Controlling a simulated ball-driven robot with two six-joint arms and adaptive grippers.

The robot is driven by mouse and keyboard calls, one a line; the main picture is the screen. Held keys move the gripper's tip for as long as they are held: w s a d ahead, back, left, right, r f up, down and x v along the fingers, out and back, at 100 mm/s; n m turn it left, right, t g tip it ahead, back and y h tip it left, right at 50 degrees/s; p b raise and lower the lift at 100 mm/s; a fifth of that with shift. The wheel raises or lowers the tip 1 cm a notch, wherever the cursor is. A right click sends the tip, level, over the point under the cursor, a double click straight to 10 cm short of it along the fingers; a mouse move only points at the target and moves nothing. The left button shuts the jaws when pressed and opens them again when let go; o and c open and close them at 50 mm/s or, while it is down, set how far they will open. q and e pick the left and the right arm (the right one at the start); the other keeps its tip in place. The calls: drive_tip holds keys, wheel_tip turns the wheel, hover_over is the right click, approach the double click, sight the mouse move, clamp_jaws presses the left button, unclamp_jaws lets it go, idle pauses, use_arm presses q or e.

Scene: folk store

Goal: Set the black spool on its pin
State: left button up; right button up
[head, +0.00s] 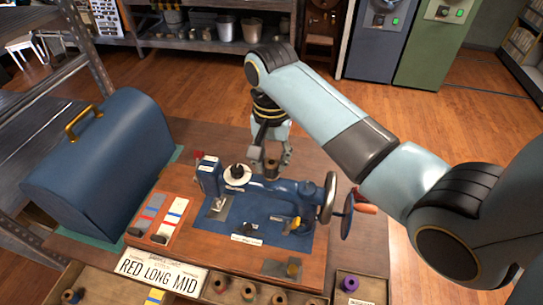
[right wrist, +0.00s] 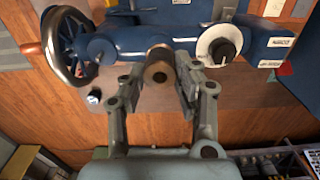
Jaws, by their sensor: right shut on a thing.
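My right gripper (head: 272,162) is shut on a small spool with a wood-coloured end and a dark body, seemingly the black spool (head: 271,169). It also shows in the right wrist view (right wrist: 158,66), between the fingers, end toward the camera. The gripper holds it above the rear of the blue sewing machine (head: 270,190). A white disc with a black knob-like top (head: 237,173) is on the machine, left of the held spool; in the right wrist view it is right of the spool (right wrist: 224,43). I cannot make out a bare pin. My left gripper is not in view.
A blue case with a brass handle (head: 100,160) stands left of the machine. The handwheel (head: 328,197) is at its right. A tray of spools (head: 262,290) and a purple spool (head: 350,284) in a compartment lie in front, beside a lettered sign (head: 158,270).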

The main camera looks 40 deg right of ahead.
drive_tip(key=shift+f, duration=0.2)
drive_tip(key=shift+f, duration=0.55)
drive_tip(key=o, duration=0.9)
drive_tip(key=shift+c, duration=0.2)
wheel_tip(320, 180, up, 8)
drive_tip(key=shift+f, duration=0.25)
